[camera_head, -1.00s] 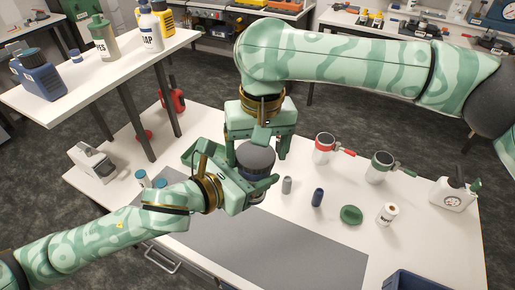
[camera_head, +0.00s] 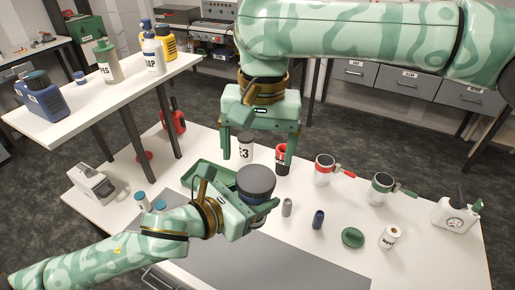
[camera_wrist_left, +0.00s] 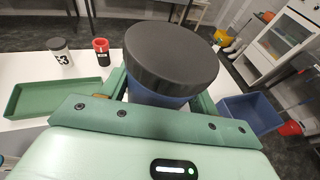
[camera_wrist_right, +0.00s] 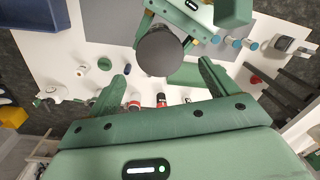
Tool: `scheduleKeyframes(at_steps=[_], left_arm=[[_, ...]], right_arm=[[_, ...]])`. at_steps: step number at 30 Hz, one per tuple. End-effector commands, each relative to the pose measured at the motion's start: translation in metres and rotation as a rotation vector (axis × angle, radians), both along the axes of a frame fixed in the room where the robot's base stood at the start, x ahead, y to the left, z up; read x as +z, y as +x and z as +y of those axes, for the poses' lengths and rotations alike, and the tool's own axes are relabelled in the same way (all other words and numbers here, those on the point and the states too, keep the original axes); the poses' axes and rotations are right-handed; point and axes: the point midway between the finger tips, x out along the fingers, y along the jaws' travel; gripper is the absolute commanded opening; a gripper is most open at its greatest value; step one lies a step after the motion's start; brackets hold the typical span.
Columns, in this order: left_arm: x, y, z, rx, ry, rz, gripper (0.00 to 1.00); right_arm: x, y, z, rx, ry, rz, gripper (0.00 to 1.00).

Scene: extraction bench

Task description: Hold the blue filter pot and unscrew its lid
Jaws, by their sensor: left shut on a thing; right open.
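The filter pot has a wide dark grey lid (camera_head: 256,180), seated on top, and a blue body (camera_wrist_left: 155,98) seen below it in the left wrist view. My left gripper (camera_head: 250,208) is shut around the pot's body and holds it upright over the bench; its fingers partly hide the body. My right gripper (camera_head: 258,155) is open and empty above and behind the lid, fingers pointing down. In the right wrist view the lid (camera_wrist_right: 160,52) shows between and beyond the open fingertips, apart from them.
Behind the pot stand a white E3 cup (camera_head: 245,150), a red-and-black cup (camera_head: 282,160) and a green tray (camera_head: 196,178).

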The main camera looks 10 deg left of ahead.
Motion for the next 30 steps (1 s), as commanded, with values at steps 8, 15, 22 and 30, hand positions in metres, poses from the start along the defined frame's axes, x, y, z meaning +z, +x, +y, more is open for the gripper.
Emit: scheduleKeyframes(at_steps=[8,15,22,30], left_arm=[[0.000,0.000,0.000,0.000,-0.001,-0.001,0.00],[0.000,0.000,0.000,0.000,-0.001,-0.001,0.00],[0.000,0.000,0.000,0.000,-0.001,-0.001,0.00],[0.000,0.000,0.000,0.001,0.000,-0.001,0.00]], right_arm=[[-0.048,-0.001,0.002,0.002,0.000,0.003,0.85],[-0.066,-0.001,0.003,0.002,0.000,-0.001,0.85],[-0.067,0.000,0.003,0.002,0.000,-0.001,0.85],[-0.067,0.000,0.003,0.002,0.000,-0.001,0.40]])
